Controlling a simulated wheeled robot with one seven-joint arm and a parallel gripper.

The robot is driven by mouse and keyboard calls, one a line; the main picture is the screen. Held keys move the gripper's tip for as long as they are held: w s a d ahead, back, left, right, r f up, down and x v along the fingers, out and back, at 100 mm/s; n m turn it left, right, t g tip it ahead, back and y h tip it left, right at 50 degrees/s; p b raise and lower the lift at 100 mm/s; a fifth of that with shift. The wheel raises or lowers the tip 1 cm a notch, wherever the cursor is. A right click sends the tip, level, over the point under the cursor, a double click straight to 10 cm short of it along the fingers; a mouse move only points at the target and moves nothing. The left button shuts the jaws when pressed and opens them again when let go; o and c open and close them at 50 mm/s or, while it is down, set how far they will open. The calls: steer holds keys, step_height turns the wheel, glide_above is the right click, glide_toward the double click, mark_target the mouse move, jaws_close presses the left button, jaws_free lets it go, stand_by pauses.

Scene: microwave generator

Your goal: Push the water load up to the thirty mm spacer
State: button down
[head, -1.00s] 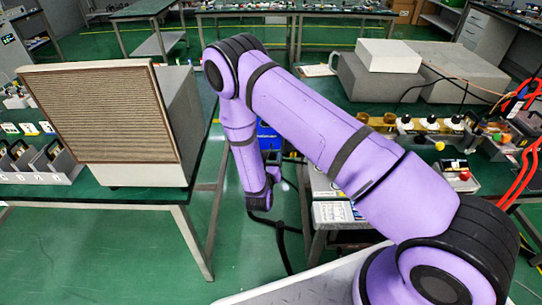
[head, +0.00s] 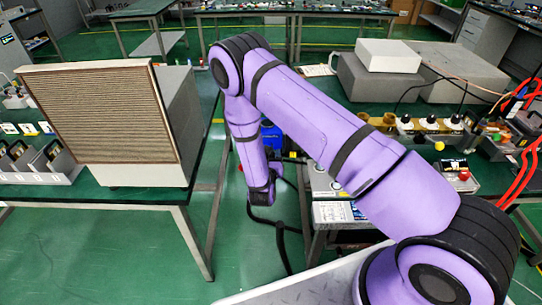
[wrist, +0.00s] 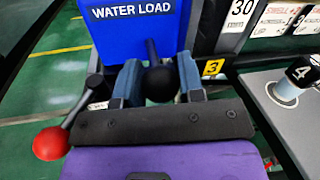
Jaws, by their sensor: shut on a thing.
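The water load (wrist: 140,35) is a blue block with a white "WATER LOAD" label, at the top middle of the wrist view. In the head view a blue patch (head: 270,135), seemingly the same block, shows behind my arm. My gripper (wrist: 160,82) is shut on the load's black ball-ended handle, between its two blue-grey fingers. A white plate reading "30" (wrist: 243,9), seemingly the thirty mm spacer's mark, shows to the right of the load. The spacer's body is not clear, and I cannot tell whether the load touches it.
A red ball on a lever (wrist: 50,143) is at the left of the wrist view. A yellow "3" tag (wrist: 212,67) and a black knob marked "4" (wrist: 302,70) are on the right. In the head view a large louvred box (head: 105,115) stands on the left bench.

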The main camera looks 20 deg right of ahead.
mark_target(283, 147)
steer(key=shift+s+d, duration=0.3)
steer(key=shift+d, duration=0.5)
steer(key=shift+s+d, duration=0.25)
steer(key=shift+d, duration=0.5)
steer(key=c, duration=0.8)
jaws_free()
steer(key=shift+o, duration=0.2)
steer(key=v, duration=1)
steer(key=shift+s+a, duration=0.2)
steer(key=shift+s, duration=0.15)
